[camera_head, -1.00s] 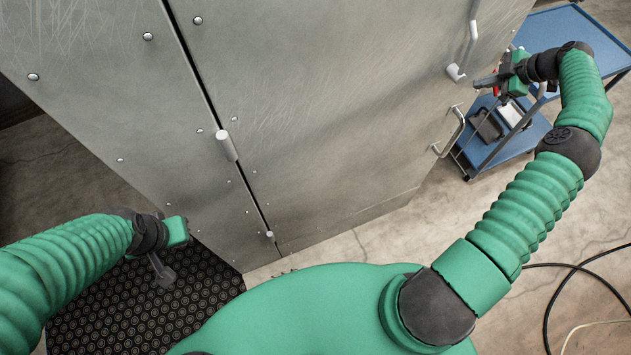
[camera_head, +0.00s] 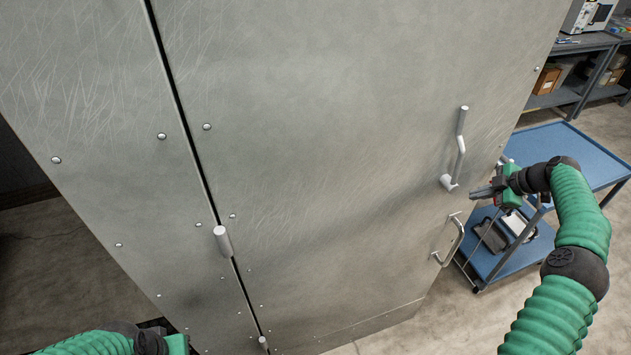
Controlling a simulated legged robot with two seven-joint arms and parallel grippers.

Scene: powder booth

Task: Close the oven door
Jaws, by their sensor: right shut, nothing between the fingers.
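The oven door (camera_head: 310,150) is a large scratched grey metal panel filling the middle of the head view. A dark gap and hinge barrels (camera_head: 222,241) run down its left side. A bent lever handle (camera_head: 460,145) and a lower pull handle (camera_head: 456,243) sit near its right edge. My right gripper (camera_head: 474,193) is shut and empty, just right of the lever's lower end; I cannot tell if it touches the door. My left gripper (camera_head: 176,344) shows only partly at the bottom left edge, its fingers out of frame. How far the door stands open is unclear.
A blue cart (camera_head: 570,150) stands behind my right gripper, with items on its lower shelf. A shelf unit (camera_head: 585,75) with boxes stands at the top right. Bare concrete floor shows at bottom right and left.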

